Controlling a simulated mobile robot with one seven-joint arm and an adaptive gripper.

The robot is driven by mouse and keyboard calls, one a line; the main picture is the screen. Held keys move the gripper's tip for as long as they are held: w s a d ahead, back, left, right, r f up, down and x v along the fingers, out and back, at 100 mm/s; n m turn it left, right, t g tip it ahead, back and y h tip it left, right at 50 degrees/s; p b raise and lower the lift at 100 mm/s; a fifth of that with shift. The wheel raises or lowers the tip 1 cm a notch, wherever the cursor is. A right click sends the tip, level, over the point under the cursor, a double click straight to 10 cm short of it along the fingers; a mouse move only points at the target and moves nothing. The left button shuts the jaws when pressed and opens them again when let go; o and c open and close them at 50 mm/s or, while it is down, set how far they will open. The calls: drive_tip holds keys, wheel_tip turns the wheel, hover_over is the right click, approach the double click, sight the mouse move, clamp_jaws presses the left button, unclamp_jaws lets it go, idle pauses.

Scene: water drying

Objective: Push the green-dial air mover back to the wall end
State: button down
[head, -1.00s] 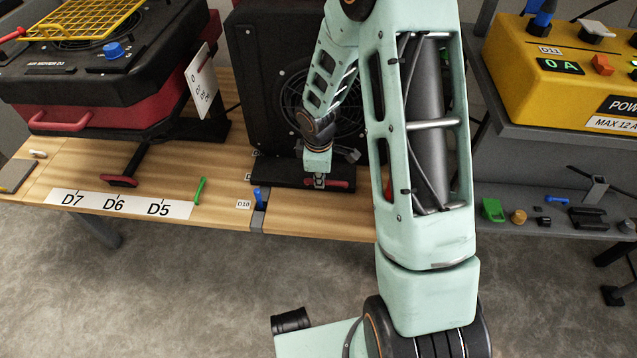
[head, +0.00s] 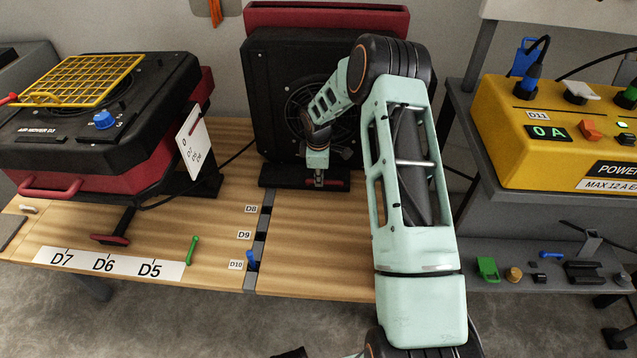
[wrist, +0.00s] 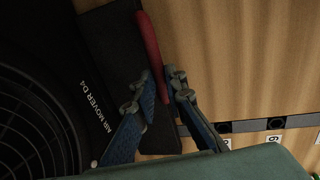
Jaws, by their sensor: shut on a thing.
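The black air mover (head: 275,80) stands upright at the back of the wooden bench, close to the wall, with its round fan grille toward me. Its label reads AIR MOVER D4 in the wrist view (wrist: 92,105). No green dial shows on it in these frames. A red grip bar (wrist: 149,45) runs along the front of its black foot (head: 275,179). My gripper (head: 319,181) is shut on this red bar, with one finger on each side of it in the wrist view (wrist: 160,84). My arm hides part of the grille and the mover's right side.
Another air mover (head: 70,150), labelled D3 with a blue dial, lies at the left. A yellow power box (head: 560,150) is at the right.

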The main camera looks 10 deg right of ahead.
drive_tip(key=shift+w+d, duration=0.15)
drive_tip(key=shift+w, duration=0.05)
drive_tip(key=c, duration=2)
unclamp_jaws()
drive_tip(key=shift+o, duration=0.2)
drive_tip(key=shift+r, duration=0.1)
wheel_tip(320, 180, up, 12)
drive_tip(key=s, duration=0.2)
drive_tip(key=shift+s+a, duration=0.15)
drive_tip(key=shift+a, duration=0.25)
drive_tip(key=shift+f, duration=0.2)
